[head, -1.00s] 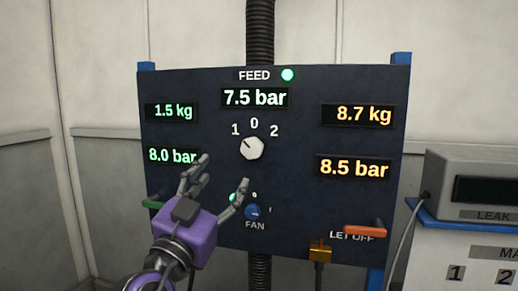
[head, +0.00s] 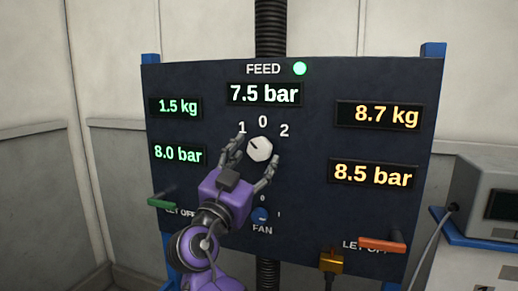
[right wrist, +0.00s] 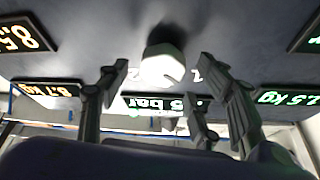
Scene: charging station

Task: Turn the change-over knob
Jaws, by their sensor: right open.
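The change-over knob (head: 260,149) is a white, many-sided knob in the middle of the dark panel, under the marks 1, 0 and 2. Its dark pointer line points up and left, toward the 1. It also shows in the right wrist view (right wrist: 163,66), beyond and between the fingers. My right gripper (head: 255,153), purple with grey fingers, is open in front of the panel. Its fingers are spread on the left and right of the knob; I cannot tell whether they touch it. My left gripper is not in view.
A blue FAN knob (head: 260,215) sits below the gripper. A green lever (head: 162,203) is at the lower left and an orange lever (head: 382,244) at the lower right, beside a yellow plug (head: 331,261). A grey instrument (head: 485,200) stands at the right.

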